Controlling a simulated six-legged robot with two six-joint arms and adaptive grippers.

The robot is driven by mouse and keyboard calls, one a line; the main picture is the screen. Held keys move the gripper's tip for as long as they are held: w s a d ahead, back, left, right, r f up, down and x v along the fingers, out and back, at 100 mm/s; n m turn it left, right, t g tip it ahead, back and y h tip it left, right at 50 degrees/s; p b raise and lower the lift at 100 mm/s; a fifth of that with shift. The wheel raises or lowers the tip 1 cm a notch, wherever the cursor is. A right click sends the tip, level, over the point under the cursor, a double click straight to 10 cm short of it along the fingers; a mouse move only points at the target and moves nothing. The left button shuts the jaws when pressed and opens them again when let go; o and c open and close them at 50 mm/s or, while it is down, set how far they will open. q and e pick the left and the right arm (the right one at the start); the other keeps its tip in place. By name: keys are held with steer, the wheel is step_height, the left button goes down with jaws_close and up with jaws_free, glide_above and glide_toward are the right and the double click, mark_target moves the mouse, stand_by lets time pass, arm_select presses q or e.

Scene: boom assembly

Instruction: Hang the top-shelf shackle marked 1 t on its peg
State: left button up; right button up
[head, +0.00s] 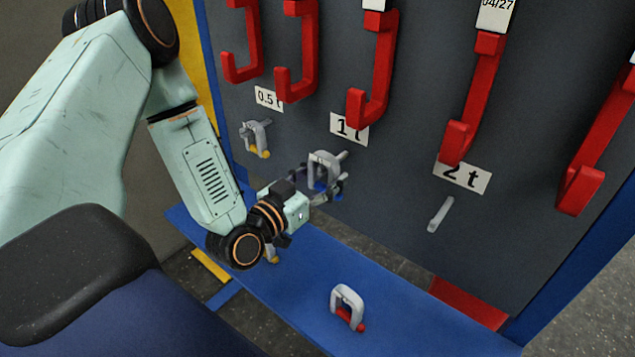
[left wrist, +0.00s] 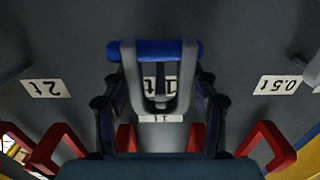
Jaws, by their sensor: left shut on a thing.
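The grey shackle with a blue pin (head: 322,170) is in my left gripper (head: 318,184), whose fingers are shut on it from both sides. It hangs bow up, pin down, in front of the grey board, just below the 1 t label (head: 349,128). The 1 t peg (head: 343,155) shows right behind the bow. In the left wrist view the shackle (left wrist: 128,75) appears upside down, with a peg-like grey shape (left wrist: 160,98) inside its bow outline. I cannot tell whether the peg passes through the bow. My right gripper is not in view.
A shackle with a yellow pin (head: 257,136) hangs at the 0.5 t label. The 2 t peg (head: 440,213) is bare. A red-pinned shackle (head: 347,305) stands on the blue shelf (head: 420,325); another yellow pin (head: 272,254) shows behind my wrist. Red hooks (head: 376,70) jut out above.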

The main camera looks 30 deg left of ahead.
arm_select(q)
steer(key=shift+w+f+b, duration=0.15)
steer(key=shift+w+b, duration=0.35)
steer(key=shift+w, duration=0.15)
steer(key=shift+w+f+b, duration=0.55)
steer(key=shift+f+b, duration=0.1)
steer(key=shift+b, duration=0.1)
steer(key=o, duration=1.6)
steer(key=shift+s+f, duration=0.1)
steer(key=s, duration=0.7)
steer(key=shift+s+a, duration=0.15)
steer(key=shift+a, duration=0.1)
